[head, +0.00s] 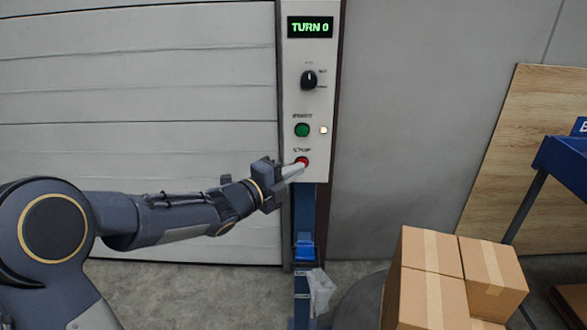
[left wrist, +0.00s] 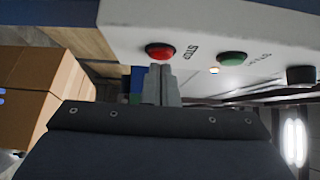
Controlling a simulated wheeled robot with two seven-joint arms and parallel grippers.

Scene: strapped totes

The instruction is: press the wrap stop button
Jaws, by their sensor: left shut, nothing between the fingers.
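The red stop button (head: 302,161) sits low on a pale control panel (head: 312,105), under the label STOP. My left gripper (head: 300,166) is shut and empty, with its fingertips at the red button in the head view. In the left wrist view the red button (left wrist: 160,51) is just beyond the closed fingertips (left wrist: 160,68). I cannot tell whether they touch it. The green start button (head: 302,130) is above the red one, with a small lit lamp (head: 323,130) beside it. My right gripper is not in view.
A black knob (head: 309,80) and a green display (head: 310,27) reading TURN 0 are higher on the panel. The panel stands on a blue post (head: 306,215). Stacked cardboard boxes (head: 430,255) stand at lower right. A pale shutter wall (head: 140,100) is behind my arm.

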